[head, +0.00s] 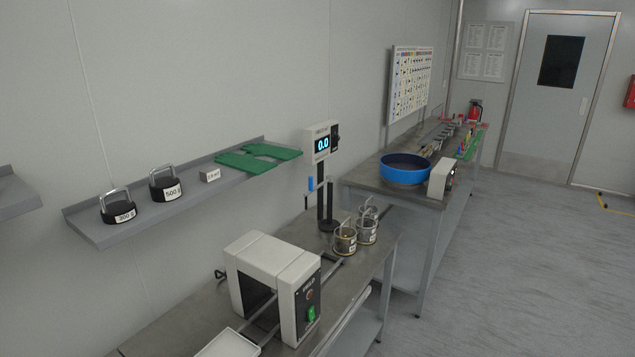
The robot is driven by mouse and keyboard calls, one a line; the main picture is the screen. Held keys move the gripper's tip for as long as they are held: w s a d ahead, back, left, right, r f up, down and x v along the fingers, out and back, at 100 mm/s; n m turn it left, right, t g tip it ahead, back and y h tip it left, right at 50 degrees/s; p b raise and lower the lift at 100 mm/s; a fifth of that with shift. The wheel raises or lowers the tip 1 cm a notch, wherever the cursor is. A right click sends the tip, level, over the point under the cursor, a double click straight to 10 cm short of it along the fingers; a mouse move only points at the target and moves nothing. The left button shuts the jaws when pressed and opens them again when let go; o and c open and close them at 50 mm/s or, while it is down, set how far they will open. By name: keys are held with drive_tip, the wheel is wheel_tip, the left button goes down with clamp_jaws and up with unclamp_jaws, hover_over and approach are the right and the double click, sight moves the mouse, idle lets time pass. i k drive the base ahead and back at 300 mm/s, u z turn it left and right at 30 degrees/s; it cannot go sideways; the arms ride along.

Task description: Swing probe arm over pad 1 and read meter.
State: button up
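A grey meter box (320,143) on a dark post stands at the far end of the near bench. No pad marked 1 can be made out. My gripper is not in view.
A white tunnel-shaped machine (275,268) and wire-handled pots (345,240) stand on the near bench. Labelled black weights (165,187) and green plates (250,161) lie on the wall shelf. A blue bowl (404,172) stands on the far bench.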

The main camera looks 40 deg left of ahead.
sight(318, 187)
drive_tip(key=u, duration=0.2)
drive_tip(key=i, duration=0.75)
drive_tip(key=u, duration=0.85)
drive_tip(key=i, duration=0.75)
drive_tip(key=u, duration=0.45)
